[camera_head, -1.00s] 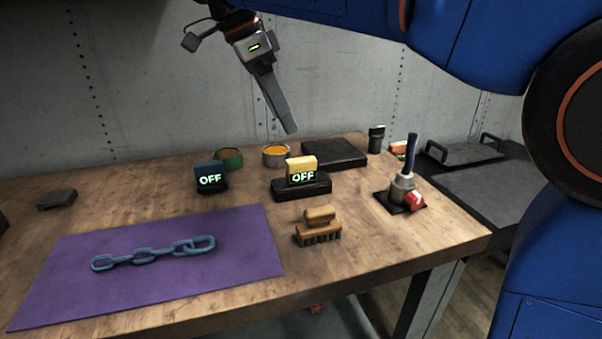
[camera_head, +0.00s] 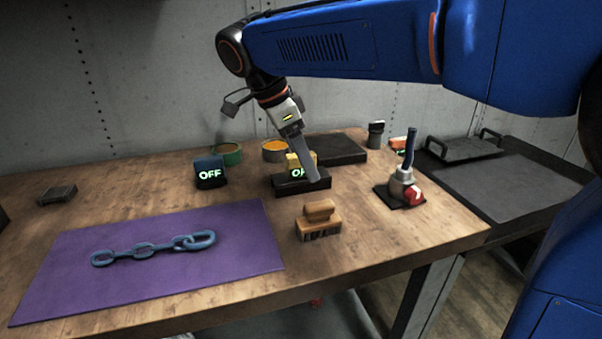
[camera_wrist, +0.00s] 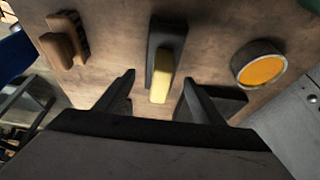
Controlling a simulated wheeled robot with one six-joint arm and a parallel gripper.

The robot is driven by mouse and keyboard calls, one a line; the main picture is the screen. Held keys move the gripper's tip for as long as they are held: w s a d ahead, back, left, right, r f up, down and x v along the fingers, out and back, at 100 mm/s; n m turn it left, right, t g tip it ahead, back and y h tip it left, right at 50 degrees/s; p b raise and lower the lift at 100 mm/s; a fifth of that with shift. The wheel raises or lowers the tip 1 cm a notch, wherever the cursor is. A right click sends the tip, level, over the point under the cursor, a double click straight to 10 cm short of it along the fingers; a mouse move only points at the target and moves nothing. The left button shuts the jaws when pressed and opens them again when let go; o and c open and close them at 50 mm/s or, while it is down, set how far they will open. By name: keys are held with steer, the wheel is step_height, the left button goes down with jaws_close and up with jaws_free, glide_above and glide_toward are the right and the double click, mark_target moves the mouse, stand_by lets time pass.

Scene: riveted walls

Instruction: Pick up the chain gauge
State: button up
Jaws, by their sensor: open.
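No object is labelled as the chain gauge; two block-shaped devices show a green "OFF" display. The yellow one (camera_head: 293,162) sits on a black base (camera_head: 288,187) in mid-table, partly hidden behind my gripper. The yellow device shows in the wrist view (camera_wrist: 162,72) between and beyond my fingers. The dark blue one (camera_head: 209,170) stands to its left. A blue chain (camera_head: 152,247) lies on a purple mat (camera_head: 230,275) at the front left. My gripper (camera_head: 317,178) is open and empty, pointing down near the yellow device; it also shows in the wrist view (camera_wrist: 159,80).
A wooden brush (camera_head: 318,219) stands in front of the yellow device. Behind are a green can (camera_head: 230,154), an orange-filled can (camera_head: 274,151) and a dark slab (camera_head: 336,148). A mallet-like tool (camera_head: 408,165) stands on the right. A small dark block (camera_head: 57,194) lies far left.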

steer(key=shift+x, duration=1.55)
steer(key=shift+r, duration=0.1)
jaws_close()
